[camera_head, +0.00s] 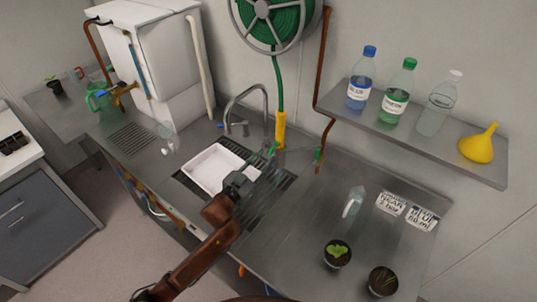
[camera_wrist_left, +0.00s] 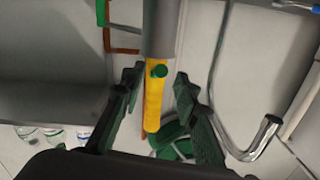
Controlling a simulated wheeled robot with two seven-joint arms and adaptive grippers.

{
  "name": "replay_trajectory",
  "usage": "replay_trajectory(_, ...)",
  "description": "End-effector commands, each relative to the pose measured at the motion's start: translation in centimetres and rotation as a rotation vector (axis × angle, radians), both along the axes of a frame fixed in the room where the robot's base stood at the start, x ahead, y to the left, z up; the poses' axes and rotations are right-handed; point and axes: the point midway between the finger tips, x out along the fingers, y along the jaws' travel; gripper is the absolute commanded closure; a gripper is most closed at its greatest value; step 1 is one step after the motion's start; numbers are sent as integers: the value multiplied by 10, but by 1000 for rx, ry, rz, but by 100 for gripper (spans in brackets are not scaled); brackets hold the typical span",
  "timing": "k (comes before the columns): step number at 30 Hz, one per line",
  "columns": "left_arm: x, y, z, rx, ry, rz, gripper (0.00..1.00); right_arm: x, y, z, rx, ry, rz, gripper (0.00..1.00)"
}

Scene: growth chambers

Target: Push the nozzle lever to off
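The yellow nozzle (camera_head: 281,128) hangs at the end of a green hose (camera_head: 278,82) beside the sink faucet. In the left wrist view the yellow nozzle (camera_wrist_left: 153,103) lies between the fingers, with a small round green part (camera_wrist_left: 159,71), likely the lever seen end-on. Its on or off setting cannot be told. My left gripper (camera_head: 265,163) is just in front of the nozzle's lower end. In the left wrist view the left gripper (camera_wrist_left: 160,98) is open, one dark green finger on each side, with visible gaps to the nozzle. My right gripper is not in view.
The faucet (camera_head: 238,105) and white basin (camera_head: 212,168) are left of the nozzle. A brown pipe with a green-handled tap (camera_head: 319,157) is right. A spray bottle (camera_head: 354,202) and potted plants stand on the counter.

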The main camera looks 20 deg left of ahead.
Motion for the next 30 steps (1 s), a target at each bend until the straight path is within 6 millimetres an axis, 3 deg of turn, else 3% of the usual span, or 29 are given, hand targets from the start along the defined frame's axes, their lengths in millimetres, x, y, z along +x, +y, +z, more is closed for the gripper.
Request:
replay_trajectory(6, 22, -7, 0, -1, 1, 1, 72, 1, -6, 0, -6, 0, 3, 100)
replay_trajectory(16, 26, -8, -1, -1, 1, 0, 72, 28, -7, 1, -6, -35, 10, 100)
replay_trajectory(30, 26, -8, -1, -1, 1, 1, 100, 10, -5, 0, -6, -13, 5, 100)
